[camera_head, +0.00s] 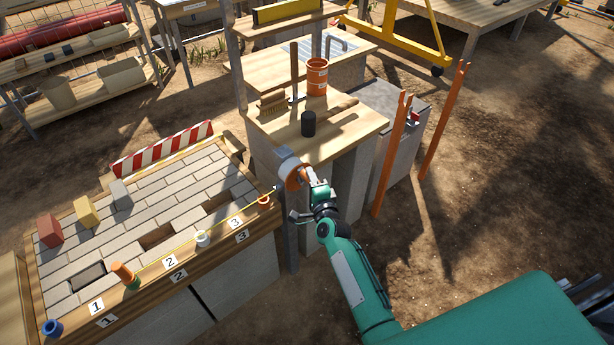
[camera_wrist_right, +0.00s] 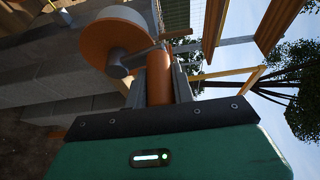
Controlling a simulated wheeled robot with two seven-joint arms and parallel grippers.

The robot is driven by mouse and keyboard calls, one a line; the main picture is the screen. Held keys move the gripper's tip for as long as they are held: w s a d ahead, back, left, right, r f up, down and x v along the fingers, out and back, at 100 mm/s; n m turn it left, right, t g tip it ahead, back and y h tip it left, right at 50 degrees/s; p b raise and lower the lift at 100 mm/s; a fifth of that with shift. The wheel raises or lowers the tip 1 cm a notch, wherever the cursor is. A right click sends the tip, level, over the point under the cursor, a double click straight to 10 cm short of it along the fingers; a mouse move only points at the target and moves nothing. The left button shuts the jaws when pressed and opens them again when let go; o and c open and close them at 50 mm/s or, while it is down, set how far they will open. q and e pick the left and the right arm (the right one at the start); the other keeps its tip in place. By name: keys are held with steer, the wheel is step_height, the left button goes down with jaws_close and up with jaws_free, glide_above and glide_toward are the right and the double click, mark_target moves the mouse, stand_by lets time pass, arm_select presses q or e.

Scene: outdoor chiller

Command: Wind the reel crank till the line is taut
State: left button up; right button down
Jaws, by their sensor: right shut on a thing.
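The reel (camera_head: 289,168) is an orange disc with a grey housing, fixed at the right end of the brick-topped bench. In the right wrist view the reel (camera_wrist_right: 112,42) fills the upper left, and an orange crank grip (camera_wrist_right: 159,78) stands beside it on a grey arm. My right gripper (camera_head: 305,179) is shut on this grip, with a finger on each side of it. A thin yellow line (camera_head: 229,216) runs from near the reel along the bench's front edge; it looks nearly straight, but I cannot tell how tight it is. My left gripper is not in view.
A wooden stand (camera_head: 345,119) behind the reel holds a brush, a black cylinder and an orange bucket (camera_head: 317,76). Orange posts (camera_head: 393,155) stand to the right.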

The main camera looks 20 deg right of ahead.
steer(key=shift+w+d+r+m+g+p, duration=0.2)
steer(key=shift+d+m+g+p, duration=0.3)
steer(key=shift+m+p, duration=0.45)
steer(key=shift+w+d+f+m+y+p, duration=0.2)
steer(key=shift+d+m+y+p, duration=0.25)
steer(key=shift+m, duration=0.3)
steer(key=shift+d+g, duration=0.1)
steer(key=shift+g, duration=0.2)
steer(key=c, duration=1.2)
jaws_free()
steer(key=shift+o, duration=0.2)
steer(key=shift+s, duration=0.1)
steer(key=s+r+b, duration=0.1)
steer(key=s, duration=1.2)
steer(key=shift+s+r, duration=0.3)
steer(key=shift+r, duration=0.05)
